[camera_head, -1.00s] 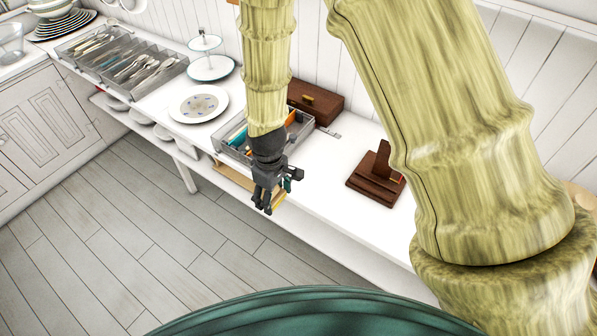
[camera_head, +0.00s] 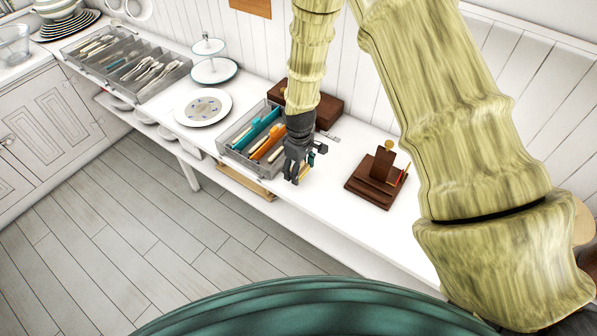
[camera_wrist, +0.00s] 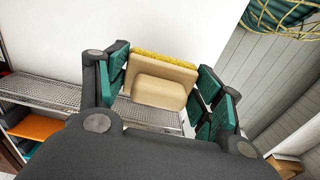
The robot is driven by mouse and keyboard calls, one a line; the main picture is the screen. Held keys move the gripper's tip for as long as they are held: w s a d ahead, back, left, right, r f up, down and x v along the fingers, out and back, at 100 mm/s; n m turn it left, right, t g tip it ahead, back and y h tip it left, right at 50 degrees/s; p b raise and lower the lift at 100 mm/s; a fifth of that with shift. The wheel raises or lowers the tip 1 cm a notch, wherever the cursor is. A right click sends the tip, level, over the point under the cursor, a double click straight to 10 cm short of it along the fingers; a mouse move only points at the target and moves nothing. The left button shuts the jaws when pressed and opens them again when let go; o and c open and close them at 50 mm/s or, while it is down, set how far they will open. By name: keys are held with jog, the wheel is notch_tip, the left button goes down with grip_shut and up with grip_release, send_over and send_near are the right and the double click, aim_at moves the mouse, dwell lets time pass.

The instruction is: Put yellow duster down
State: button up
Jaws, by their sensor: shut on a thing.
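The yellow duster (camera_wrist: 160,95) is a beige block with a fuzzy yellow edge, seen in the wrist view. My gripper (camera_wrist: 163,78) is shut on it, with green finger pads on both sides. In the head view my gripper (camera_head: 297,177) points down over the white tabletop (camera_head: 312,212), near its front edge. Only a small yellowish bit of the duster shows there; the dark fingers hide the rest. I cannot tell how far the duster is above the tabletop.
A grey mesh tray (camera_head: 233,152) with teal and orange items stands just left of my gripper. A dark wooden stand (camera_head: 372,190) is to the right. A brown box (camera_head: 330,108) is behind. Bare tabletop lies between tray and stand.

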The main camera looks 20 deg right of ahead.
jog(key=shift+f+p, duration=0.65)
jog(key=shift+f, duration=0.75)
jog(key=shift+f, duration=0.15)
jog(key=o, duration=1.1)
jog(key=shift+c, duration=0.2)
jog(key=shift+r+b, duration=2.3)
jog(key=shift+r, duration=3.85)
